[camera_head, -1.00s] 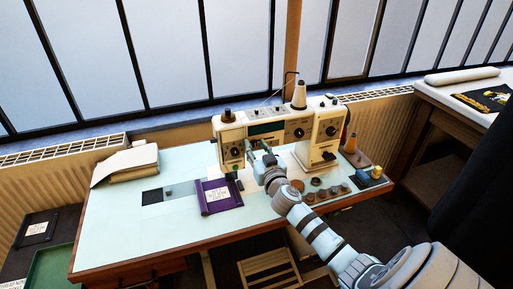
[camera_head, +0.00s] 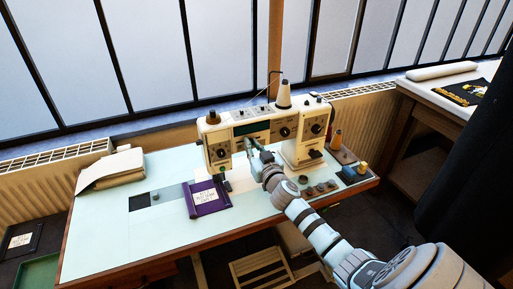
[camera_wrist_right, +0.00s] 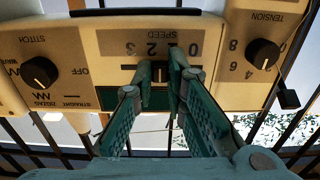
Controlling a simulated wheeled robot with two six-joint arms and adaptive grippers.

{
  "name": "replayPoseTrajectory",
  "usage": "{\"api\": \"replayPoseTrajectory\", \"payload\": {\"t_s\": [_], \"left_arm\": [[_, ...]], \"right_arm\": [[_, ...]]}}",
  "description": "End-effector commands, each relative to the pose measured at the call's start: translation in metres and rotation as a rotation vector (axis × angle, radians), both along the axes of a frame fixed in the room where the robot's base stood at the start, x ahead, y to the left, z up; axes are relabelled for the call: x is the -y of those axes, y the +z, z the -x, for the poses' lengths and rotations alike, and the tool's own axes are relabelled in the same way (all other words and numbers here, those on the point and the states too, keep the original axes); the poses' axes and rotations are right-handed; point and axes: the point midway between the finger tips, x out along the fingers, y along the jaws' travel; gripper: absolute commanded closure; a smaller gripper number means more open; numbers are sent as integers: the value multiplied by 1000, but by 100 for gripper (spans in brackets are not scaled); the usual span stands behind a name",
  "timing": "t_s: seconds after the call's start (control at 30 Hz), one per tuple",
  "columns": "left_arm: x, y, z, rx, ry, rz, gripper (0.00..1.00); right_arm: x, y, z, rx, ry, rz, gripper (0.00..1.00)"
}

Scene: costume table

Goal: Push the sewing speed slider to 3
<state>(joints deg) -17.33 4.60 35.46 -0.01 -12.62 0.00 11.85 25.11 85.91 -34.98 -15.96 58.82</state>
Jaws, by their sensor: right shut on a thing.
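The cream sewing machine (camera_head: 296,151) stands on the pale work table, and its front panel (camera_wrist_right: 110,42) fills the right wrist view upside down. The speed slider (camera_wrist_right: 160,73) sits in a dark slot under the SPEED label. My right gripper (camera_wrist_right: 159,72) is shut on the slider knob, one finger on each side. Some speed digits show above the slot; a finger partly covers the scale, so I cannot tell the exact setting. In the head view my right gripper (camera_head: 250,143) is against the machine's front. My left gripper is out of view.
The tension dial (camera_wrist_right: 262,53) and stitch dial (camera_wrist_right: 39,72) flank the slider. A purple cloth (camera_head: 208,198) lies before the machine. The table's left front is clear.

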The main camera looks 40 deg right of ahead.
Motion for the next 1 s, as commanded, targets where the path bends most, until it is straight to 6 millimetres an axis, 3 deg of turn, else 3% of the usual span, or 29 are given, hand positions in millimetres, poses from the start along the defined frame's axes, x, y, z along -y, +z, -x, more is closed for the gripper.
{"api": "replayPoseTrajectory", "payload": {"t_s": [0.23, 0.57, 0.6, 0.7, 1.0], "left_arm": [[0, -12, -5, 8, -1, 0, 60], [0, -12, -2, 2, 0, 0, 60], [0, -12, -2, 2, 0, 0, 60], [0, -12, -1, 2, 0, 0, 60], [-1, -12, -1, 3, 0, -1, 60]], "right_arm": [[20, -3, 1, -1, 17, 3, 100], [25, -1, 3, -1, 12, 1, 100], [26, -1, 3, -1, 12, 1, 81], [25, 0, 3, 0, 12, 1, 67], [23, -1, 4, 0, 16, 1, 67]]}}
